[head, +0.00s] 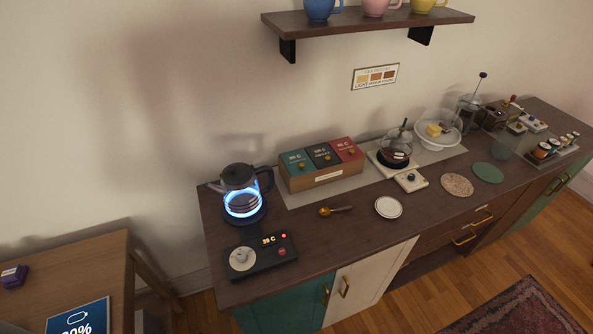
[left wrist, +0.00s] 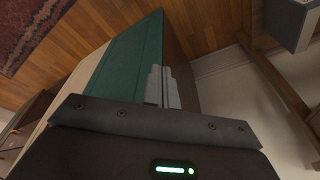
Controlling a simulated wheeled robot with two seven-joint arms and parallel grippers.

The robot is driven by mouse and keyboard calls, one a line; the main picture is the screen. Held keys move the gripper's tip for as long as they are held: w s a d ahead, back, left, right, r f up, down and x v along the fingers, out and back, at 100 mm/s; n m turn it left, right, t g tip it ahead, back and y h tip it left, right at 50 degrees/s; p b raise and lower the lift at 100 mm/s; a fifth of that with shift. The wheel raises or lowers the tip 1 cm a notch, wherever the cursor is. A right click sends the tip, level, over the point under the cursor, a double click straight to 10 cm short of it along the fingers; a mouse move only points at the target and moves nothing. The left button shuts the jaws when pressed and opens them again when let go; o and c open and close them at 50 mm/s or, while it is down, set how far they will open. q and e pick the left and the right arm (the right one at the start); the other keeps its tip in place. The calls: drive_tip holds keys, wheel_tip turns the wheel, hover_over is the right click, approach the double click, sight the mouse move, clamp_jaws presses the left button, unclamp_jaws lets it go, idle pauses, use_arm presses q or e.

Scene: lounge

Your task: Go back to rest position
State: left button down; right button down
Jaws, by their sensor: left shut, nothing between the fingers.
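My left gripper (left wrist: 162,88) shows in the left wrist view, with its grey fingers together and nothing between them. Behind the fingers is the green end door (left wrist: 130,65) of the cabinet, with the wooden floor beyond it. Neither gripper shows in the head view, and my right gripper is in no view.
A long dark counter (head: 330,255) carries a kettle with a blue glowing ring (head: 242,190), a control panel (head: 260,258), a box of tins (head: 322,165), a spoon (head: 335,210) and a white saucer (head: 389,207). A wooden table (head: 95,265) stands at the left. Floor (head: 440,285) lies in front.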

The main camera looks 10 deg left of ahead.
use_arm(q)
drive_tip(key=s+a+f+b, duration=0.1)
drive_tip(key=s+f+b, duration=0.2)
drive_tip(key=s+f, duration=0.6)
drive_tip(key=s+a+f+g+b, duration=0.1)
drive_tip(key=s+f, duration=0.7)
drive_tip(key=f, duration=0.9)
drive_tip(key=shift+s+a+f+g+b, duration=0.15)
drive_tip(key=shift+s+a+g+b, duration=0.2)
drive_tip(key=shift+a+b, duration=0.45)
drive_tip(key=shift+d, duration=0.2)
idle(4.4)
